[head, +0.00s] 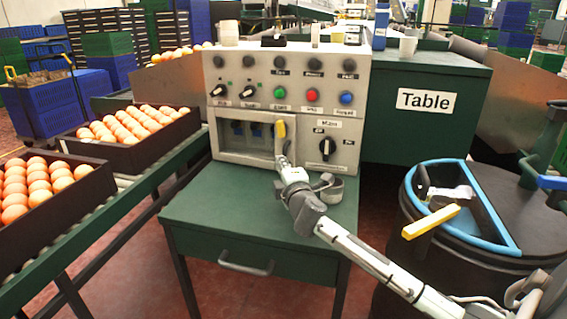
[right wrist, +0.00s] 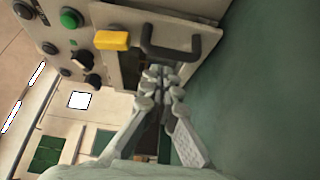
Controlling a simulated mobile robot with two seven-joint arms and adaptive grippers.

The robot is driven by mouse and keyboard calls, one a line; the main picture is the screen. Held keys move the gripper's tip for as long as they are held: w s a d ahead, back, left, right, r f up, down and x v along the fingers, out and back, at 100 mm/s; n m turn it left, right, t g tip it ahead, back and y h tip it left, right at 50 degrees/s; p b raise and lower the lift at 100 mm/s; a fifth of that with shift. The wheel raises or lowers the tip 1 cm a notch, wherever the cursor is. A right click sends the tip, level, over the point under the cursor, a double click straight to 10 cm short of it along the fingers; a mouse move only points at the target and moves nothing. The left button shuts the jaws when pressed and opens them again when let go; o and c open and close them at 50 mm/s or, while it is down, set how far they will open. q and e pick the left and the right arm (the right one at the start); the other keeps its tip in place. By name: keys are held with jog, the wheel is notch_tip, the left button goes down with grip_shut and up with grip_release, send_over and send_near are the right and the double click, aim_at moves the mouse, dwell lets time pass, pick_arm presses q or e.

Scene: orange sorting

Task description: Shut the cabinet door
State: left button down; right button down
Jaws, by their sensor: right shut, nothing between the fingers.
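The beige control cabinet (head: 350,98) stands on a green table and carries knobs and coloured buttons. At its lower left a framed compartment (head: 222,154) shows blue parts inside. In the right wrist view a pale door panel (right wrist: 112,14) has a dark U-shaped handle (right wrist: 145,38) near its edge; I cannot tell how far ajar it stands. A yellow lever (head: 280,129) sits by the compartment's right edge and beside the handle in the wrist view (right wrist: 111,40). My right gripper (head: 284,161) is shut and empty, close to the handle (right wrist: 163,76); contact is unclear. My left gripper is out of view.
The green table (head: 200,205) has a drawer handle below its top. A grey round object (head: 332,188) shows beside my right wrist. A dark bin with blue rim (head: 505,235) stands at right.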

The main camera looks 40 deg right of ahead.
jog(key=shift+w+d, duration=0.25)
jog(key=shift+d, duration=0.25)
jog(key=shift+d, duration=0.25)
jog(key=d, duration=0.1)
jog(key=w+d, duration=0.1)
jog(key=shift+w+d, duration=0.15)
jog(key=shift+d, duration=0.2)
